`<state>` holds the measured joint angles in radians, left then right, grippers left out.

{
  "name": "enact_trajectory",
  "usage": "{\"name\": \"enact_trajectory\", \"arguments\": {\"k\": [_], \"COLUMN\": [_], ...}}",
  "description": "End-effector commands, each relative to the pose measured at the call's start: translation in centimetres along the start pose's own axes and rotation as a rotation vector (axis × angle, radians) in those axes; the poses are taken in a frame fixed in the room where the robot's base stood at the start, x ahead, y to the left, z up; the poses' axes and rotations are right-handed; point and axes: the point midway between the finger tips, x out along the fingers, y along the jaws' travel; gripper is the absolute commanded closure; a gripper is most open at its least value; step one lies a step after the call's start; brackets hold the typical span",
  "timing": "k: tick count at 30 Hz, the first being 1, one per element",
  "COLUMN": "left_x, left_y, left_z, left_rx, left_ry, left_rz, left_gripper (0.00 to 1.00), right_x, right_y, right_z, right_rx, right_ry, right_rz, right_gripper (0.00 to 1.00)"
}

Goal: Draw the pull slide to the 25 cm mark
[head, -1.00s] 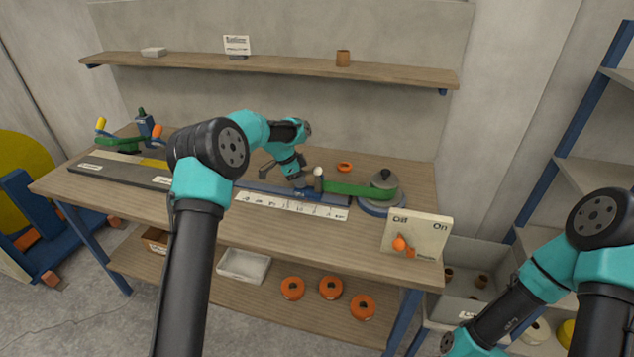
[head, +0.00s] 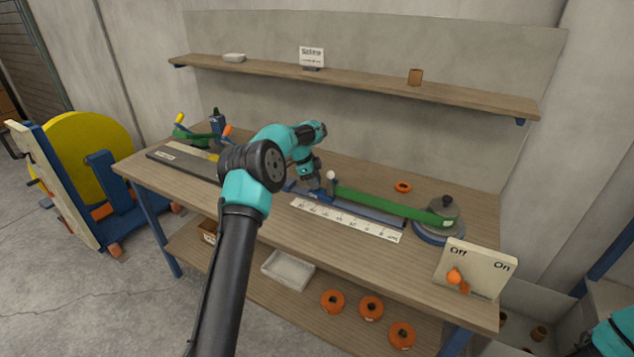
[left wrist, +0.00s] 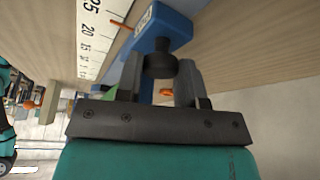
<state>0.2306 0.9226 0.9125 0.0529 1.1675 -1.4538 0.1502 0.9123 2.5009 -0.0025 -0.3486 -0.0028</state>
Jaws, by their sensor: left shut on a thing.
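The blue pull slide (head: 322,196) sits on its track on the bench, with a pale round-topped post at its right. It also shows in the left wrist view (left wrist: 168,24), with a dark round knob (left wrist: 160,64). My left gripper (head: 316,187) is shut on that knob, one finger on each side. A green strip (head: 385,203) runs taut from the slide rightward to the round reel (head: 440,217). The white scale (head: 345,221) lies along the front of the track. In the left wrist view an orange pointer (left wrist: 121,25) lies over the scale near the 20 and 25 figures. My right gripper is out of view.
An Off/On switch panel (head: 475,270) stands at the bench's right front corner. An orange ring (head: 403,187) lies behind the strip. A green clamp-like device (head: 195,136) stands at the left rear. A shelf (head: 350,80) spans the back.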

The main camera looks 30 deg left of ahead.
Motion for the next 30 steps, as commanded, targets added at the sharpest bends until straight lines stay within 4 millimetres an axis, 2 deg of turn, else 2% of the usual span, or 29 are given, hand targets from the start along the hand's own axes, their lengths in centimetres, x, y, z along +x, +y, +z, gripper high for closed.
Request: {"name": "enact_trajectory", "arguments": {"k": [2,3,9,20,25,30], "left_x": [0.0,0.0,0.0,-0.4,-2.0,-5.0], "left_y": [0.0,0.0,0.0,0.0,0.0,0.0], "left_z": [0.0,0.0,0.0,-0.1,-0.1,-0.1], "left_rx": [0.000,0.000,0.000,0.000,0.000,0.000], "left_ry": [-0.001,-0.001,0.000,0.000,0.000,0.000], "left_rz": [0.001,0.001,0.001,0.000,-0.002,-0.003], "left_gripper": [1.00,0.61,0.42,0.40,0.40,0.40], "right_x": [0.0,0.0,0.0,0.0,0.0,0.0], "right_y": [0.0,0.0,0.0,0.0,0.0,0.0], "right_z": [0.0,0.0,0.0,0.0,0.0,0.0], "right_rx": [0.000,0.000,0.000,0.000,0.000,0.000], "right_ry": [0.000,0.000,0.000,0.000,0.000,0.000], "right_rz": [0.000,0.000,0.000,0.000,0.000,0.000], "right_gripper": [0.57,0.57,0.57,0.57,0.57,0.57]}}
